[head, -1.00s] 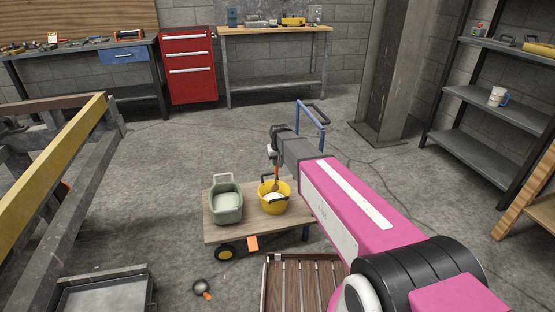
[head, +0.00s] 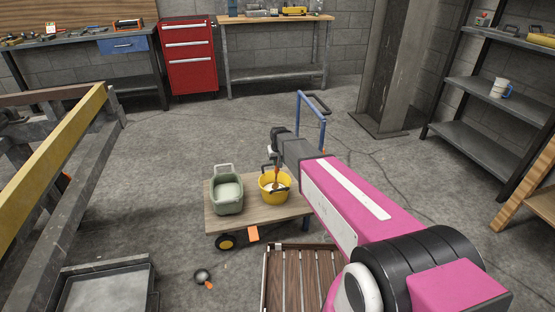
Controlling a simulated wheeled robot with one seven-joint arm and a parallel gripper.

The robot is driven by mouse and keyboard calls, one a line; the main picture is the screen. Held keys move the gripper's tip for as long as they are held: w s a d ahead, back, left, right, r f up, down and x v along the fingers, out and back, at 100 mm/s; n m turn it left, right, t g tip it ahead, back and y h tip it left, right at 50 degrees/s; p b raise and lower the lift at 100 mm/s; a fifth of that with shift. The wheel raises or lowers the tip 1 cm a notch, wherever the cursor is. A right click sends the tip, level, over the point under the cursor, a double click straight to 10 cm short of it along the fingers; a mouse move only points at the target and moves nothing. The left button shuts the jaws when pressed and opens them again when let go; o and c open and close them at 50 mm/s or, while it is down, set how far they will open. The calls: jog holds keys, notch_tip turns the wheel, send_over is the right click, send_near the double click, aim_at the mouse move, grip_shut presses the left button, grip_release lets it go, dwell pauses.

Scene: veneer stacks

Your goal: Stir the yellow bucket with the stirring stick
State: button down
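The yellow bucket (head: 269,195) stands upright on a wooden-topped cart (head: 251,217), with pale contents inside and a dark handle. The stirring stick (head: 276,175) is a thin orange-brown rod that reaches down into the bucket. Its lower end is inside the rim. My gripper (head: 273,153) is above the bucket at the end of my pink arm, and it appears shut on the upper part of the stick. The fingers are small and partly hidden by the wrist.
A grey-green bucket (head: 228,196) stands on the cart close to the left of the yellow one. The cart has a blue handle frame (head: 310,118) behind. A slatted wooden crate (head: 299,279) is in front, and a small ladle-like item (head: 203,276) lies on the floor.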

jog(key=shift+w+a+f, duration=0.1)
jog(key=shift+w+f, duration=0.1)
jog(key=shift+f, duration=0.75)
jog(key=shift+w+a+f, duration=0.1)
jog(key=shift+w+f, duration=0.1)
jog(key=shift+f, duration=0.8)
jog(key=shift+w+f, duration=0.2)
jog(key=shift+f, duration=0.75)
jog(key=shift+d, duration=0.2)
